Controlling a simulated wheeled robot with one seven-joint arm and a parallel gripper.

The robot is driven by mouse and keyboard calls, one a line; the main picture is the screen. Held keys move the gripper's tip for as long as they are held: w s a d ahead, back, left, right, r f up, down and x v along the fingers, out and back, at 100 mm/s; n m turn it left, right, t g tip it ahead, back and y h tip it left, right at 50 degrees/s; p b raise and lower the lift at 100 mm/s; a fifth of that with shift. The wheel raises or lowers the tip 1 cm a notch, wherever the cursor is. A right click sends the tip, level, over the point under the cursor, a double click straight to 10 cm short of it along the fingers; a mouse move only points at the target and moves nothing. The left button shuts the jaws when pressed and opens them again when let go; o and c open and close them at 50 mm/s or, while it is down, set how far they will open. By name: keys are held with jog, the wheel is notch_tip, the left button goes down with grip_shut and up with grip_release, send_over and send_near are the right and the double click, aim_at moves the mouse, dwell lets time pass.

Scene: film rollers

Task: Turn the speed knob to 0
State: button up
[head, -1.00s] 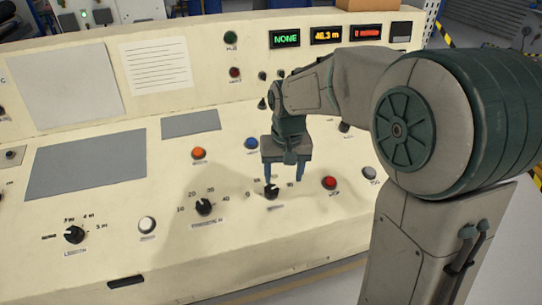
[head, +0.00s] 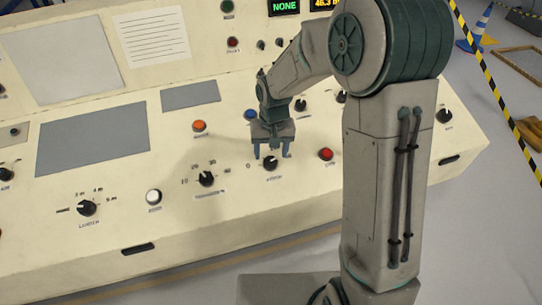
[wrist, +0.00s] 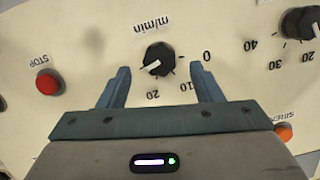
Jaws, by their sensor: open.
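The speed knob (head: 271,163) is a black round knob on the cream sloping panel. In the wrist view the knob (wrist: 158,60) appears upside down, with "m/min" beside it and marks 0, 10 and 20. Its white pointer line aims to the lower left in that view, away from the 0 mark and past 20. My gripper (head: 272,152) is open above the knob, pointing down. In the wrist view its two fingers (wrist: 160,72) stand to either side of the knob, apart from it. Whether the fingertips reach down to knob height is unclear.
A red STOP button (wrist: 47,83) is on one side of the knob; another black dial (head: 206,179) and an orange button (head: 199,126) are on the other. A blue button (head: 250,115) lies behind. My arm hides part of the panel's right side.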

aim_at(271, 160)
jog(key=shift+f, duration=1.65)
jog(key=c, duration=1)
